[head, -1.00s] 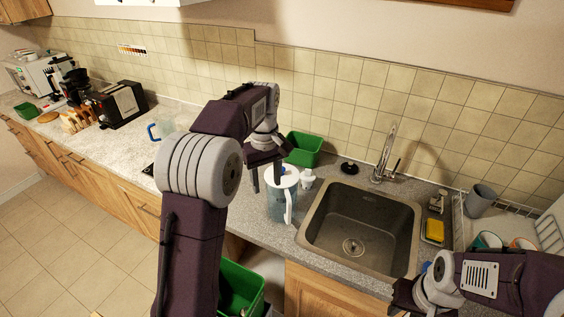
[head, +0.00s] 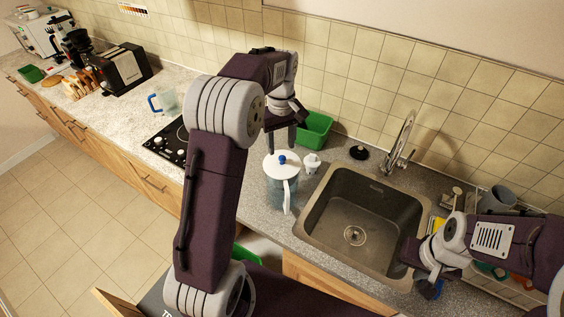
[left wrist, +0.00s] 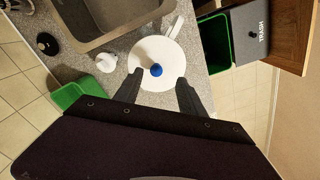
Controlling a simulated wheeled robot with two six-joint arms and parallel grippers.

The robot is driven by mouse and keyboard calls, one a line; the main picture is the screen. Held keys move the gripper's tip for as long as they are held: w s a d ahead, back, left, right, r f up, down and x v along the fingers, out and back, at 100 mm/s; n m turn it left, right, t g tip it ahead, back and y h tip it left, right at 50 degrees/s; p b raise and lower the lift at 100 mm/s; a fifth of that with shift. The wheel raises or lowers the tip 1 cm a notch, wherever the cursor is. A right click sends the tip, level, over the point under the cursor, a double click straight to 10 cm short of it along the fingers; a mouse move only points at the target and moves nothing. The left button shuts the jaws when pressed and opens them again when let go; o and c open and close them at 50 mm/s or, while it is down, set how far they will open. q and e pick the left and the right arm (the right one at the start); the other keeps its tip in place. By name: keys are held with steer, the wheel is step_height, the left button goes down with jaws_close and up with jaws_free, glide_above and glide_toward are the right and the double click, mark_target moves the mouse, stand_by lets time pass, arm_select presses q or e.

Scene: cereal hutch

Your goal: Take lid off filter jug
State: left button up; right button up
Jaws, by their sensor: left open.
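The lid (left wrist: 147,53) and knob (left wrist: 156,70) also show in the left wrist view. My left gripper (head: 281,149) is open and empty, pointing down just behind the lid. In the left wrist view its fingers (left wrist: 157,88) are spread on either side of the lid's near edge, with the knob beyond them. My right gripper (head: 408,262) is over the counter right of the sink; its jaws are unclear.
The sink (head: 365,215) lies right of the jug. A small white item (head: 311,163) stands close beside the jug, with a green bin (head: 314,128) behind. A black stopper (head: 358,153) lies near the tap (head: 400,145). A black hob (head: 172,140) is to the left.

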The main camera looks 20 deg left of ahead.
mark_target(282, 157)
arm_select(q)
steer(key=shift+w+a+f+p, duration=0.1)
steer(key=shift+w+f+p, duration=0.45)
steer(key=shift+f, duration=0.35)
step_height(282, 157, down, 3)
steer(key=shift+r+p, duration=0.1)
steer(key=shift+p, duration=0.2)
steer(key=shift+s+f, duration=0.2)
steer(key=shift+f, duration=0.2)
steer(key=shift+w, duration=0.2)
jaws_close()
steer(key=shift+s, duration=0.1)
arm_select(e)
steer(key=shift+w+r, duration=0.3)
steer(key=shift+r, duration=0.45)
